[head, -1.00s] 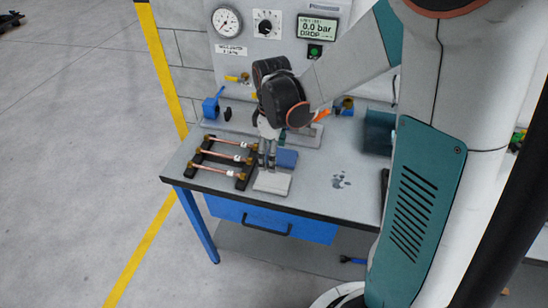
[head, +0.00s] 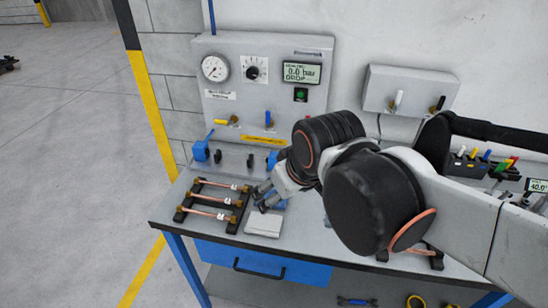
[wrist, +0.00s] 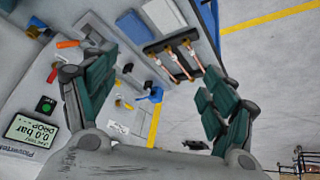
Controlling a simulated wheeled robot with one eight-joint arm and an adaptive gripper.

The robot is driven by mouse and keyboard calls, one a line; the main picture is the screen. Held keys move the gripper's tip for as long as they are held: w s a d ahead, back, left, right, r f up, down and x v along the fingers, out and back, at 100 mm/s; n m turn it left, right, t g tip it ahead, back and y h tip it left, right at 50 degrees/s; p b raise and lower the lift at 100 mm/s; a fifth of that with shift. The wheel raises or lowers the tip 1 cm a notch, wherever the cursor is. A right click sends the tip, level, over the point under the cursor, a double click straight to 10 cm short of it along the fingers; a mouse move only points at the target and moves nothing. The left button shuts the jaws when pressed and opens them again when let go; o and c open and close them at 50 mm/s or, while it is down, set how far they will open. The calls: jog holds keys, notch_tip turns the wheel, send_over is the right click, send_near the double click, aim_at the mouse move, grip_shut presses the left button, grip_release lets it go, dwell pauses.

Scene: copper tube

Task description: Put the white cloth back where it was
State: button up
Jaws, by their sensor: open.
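The white cloth (head: 264,223) lies folded flat on the bench near its front edge, just right of the copper tube rack (head: 208,212). It also shows at the top of the wrist view (wrist: 164,14), beside a folded blue cloth (wrist: 133,25). My gripper (head: 262,195) is tilted, above and behind the white cloth in the head view. Its fingers are spread and empty in the wrist view (wrist: 160,78), apart from the cloth. In the head view my gripper hides most of the blue cloth.
The rack holds three copper tubes. A gauge panel (head: 265,85) stands behind the bench (head: 300,245), with a blue clamp (head: 201,151) at its left. My arm covers much of the bench's right side. A blue drawer (head: 262,264) is below the front edge.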

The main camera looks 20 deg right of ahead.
jog(key=shift+s+r+m+t, duration=0.15)
jog(key=shift+s+m+t, duration=0.15)
jog(key=shift+s+m, duration=0.25)
jog(key=shift+s+r+m+t, duration=0.15)
jog(key=shift+s+m+t, duration=0.2)
jog(key=shift+s, duration=0.3)
jog(key=shift+f, duration=0.1)
notch_tip(320, 180, down, 5)
jog(key=b, duration=0.5)
jog(key=shift+f, duration=0.15)
